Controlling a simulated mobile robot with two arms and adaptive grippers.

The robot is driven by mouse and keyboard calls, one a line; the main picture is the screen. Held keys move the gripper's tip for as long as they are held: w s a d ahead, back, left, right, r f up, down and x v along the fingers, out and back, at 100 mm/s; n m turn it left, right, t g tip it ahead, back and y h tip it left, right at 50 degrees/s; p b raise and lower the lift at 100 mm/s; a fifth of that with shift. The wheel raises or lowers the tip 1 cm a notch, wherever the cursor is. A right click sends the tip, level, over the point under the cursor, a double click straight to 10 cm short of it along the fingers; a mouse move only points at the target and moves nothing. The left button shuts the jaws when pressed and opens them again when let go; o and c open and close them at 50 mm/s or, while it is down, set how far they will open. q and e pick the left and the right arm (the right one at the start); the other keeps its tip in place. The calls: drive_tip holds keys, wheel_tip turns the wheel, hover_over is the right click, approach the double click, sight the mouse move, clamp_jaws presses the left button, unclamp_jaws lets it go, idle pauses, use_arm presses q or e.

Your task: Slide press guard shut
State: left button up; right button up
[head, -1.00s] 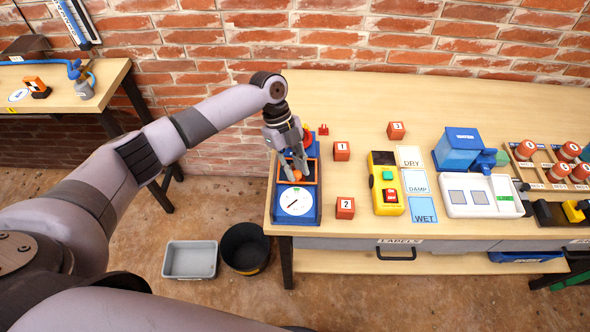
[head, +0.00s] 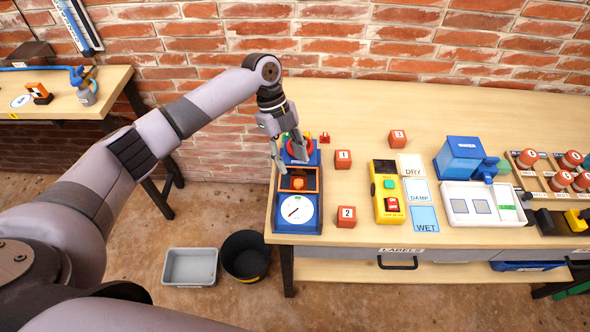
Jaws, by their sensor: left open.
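The press is a blue unit (head: 312,222) at the left front of the bench, with a white round dial (head: 296,210) on its front part. An orange frame (head: 319,181), which looks like the guard, sits behind the dial, with an orange piece (head: 298,183) inside it. A red ring-shaped part (head: 307,147) is at the rear, partly hidden by my gripper. My left gripper (head: 291,166) is open and empty above the rear of the press, fingers pointing down around the frame's back edge. I cannot tell whether they touch it. My right gripper is not in view.
Red numbered blocks (head: 346,217) stand right of the press, near a yellow button box (head: 389,210) and label cards (head: 413,166). A brick wall is behind. A grey bin (head: 190,267) and a black bucket (head: 245,256) are on the floor. The bench's back middle is clear.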

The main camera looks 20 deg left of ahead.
use_arm(q)
drive_tip(key=v, duration=0.6)
drive_tip(key=shift+r, duration=0.15)
